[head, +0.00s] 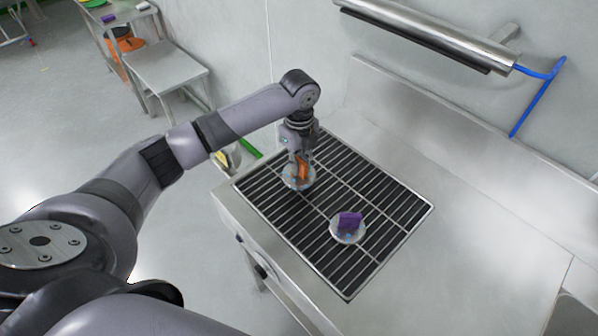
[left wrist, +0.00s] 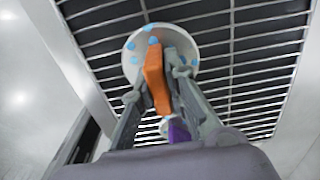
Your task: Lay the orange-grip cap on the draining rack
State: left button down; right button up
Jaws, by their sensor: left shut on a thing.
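The orange-grip cap (head: 301,171) has a round pale disc with light blue dots and an upright orange grip. My left gripper (head: 299,160) is shut on its orange grip, over the upper left part of the draining rack (head: 386,247). In the left wrist view the orange grip (left wrist: 155,78) stands between the two fingers (left wrist: 158,85), and the disc (left wrist: 192,50) faces the bars. I cannot tell whether the disc touches the bars. The rack is a dark grid with metal bars, also behind the cap in the left wrist view (left wrist: 250,45). My right gripper is not in view.
A purple-grip cap (head: 348,223) lies on the rack, to the lower right of the orange one. Bare rack surrounds both caps. The steel counter (head: 480,215) is clear to the right.

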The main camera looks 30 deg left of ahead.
aim_at(299, 175)
pick_arm(q)
notch_tip(299, 175, down, 4)
jog(key=shift+p, duration=0.45)
jog(key=shift+f, duration=0.4)
jog(key=shift+f, duration=0.1)
jog(key=c, duration=1.6)
grip_release()
jog(key=shift+r, duration=0.2)
notch_tip(299, 175, up, 11)
jog(key=shift+r+b, duration=0.1)
jog(key=shift+b, duration=1.1)
jog(key=shift+r, duration=0.35)
